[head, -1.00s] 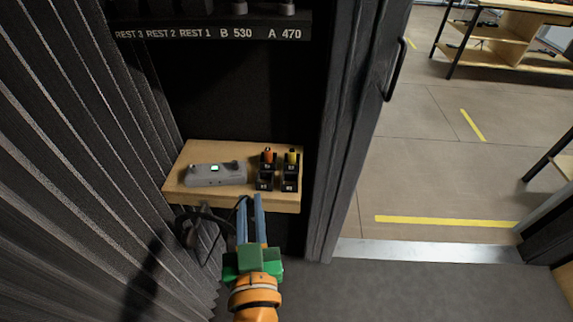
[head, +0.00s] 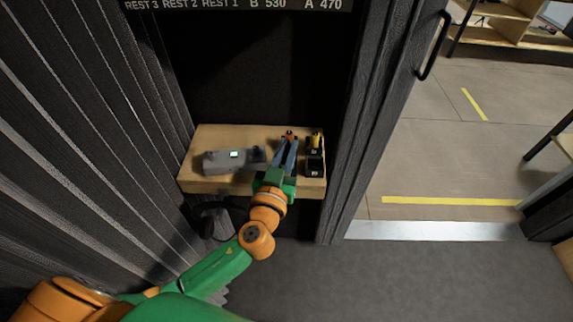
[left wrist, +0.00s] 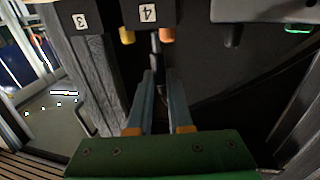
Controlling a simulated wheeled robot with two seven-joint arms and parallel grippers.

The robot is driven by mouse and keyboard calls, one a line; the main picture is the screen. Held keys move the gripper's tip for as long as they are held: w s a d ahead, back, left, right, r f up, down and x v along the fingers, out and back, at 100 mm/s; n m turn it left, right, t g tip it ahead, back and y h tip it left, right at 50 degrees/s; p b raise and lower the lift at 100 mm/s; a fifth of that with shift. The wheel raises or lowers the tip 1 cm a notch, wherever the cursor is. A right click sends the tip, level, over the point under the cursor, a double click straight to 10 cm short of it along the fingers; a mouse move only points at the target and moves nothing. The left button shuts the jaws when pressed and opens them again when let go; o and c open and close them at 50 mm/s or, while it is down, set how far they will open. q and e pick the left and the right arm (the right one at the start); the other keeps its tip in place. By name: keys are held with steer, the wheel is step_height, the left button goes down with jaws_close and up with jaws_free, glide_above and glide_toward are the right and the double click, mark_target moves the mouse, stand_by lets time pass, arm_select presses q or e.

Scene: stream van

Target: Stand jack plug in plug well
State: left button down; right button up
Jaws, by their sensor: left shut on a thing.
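My left gripper (head: 287,145) reaches over the small wooden shelf from the front. Its blue fingers converge at the orange-marked spot (head: 290,133) on the shelf. In the left wrist view the fingertips (left wrist: 157,78) close around a slim dark shaft (left wrist: 156,46), which looks like the jack plug. It points towards a black block labelled 4 (left wrist: 148,14). An orange piece (left wrist: 167,35) and a yellow piece (left wrist: 127,37) show there. The fingers hide most of the left-hand holder in the head view; I cannot tell which opening is the plug well. My right gripper is out of view.
A black holder with a yellow top (head: 316,140) stands to the right. A ribbed dark wall is at left, a door frame at right.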

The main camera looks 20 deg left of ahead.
arm_select(q)
step_height(320, 180, down, 4)
steer(key=shift+w+r+b, duration=0.15)
steer(key=shift+r+b, duration=0.05)
steer(key=shift+b, duration=0.75)
steer(key=shift+f, duration=0.2)
steer(key=c, duration=0.8)
jaws_free()
steer(key=shift+r, duration=0.1)
steer(key=shift+c, duration=0.2)
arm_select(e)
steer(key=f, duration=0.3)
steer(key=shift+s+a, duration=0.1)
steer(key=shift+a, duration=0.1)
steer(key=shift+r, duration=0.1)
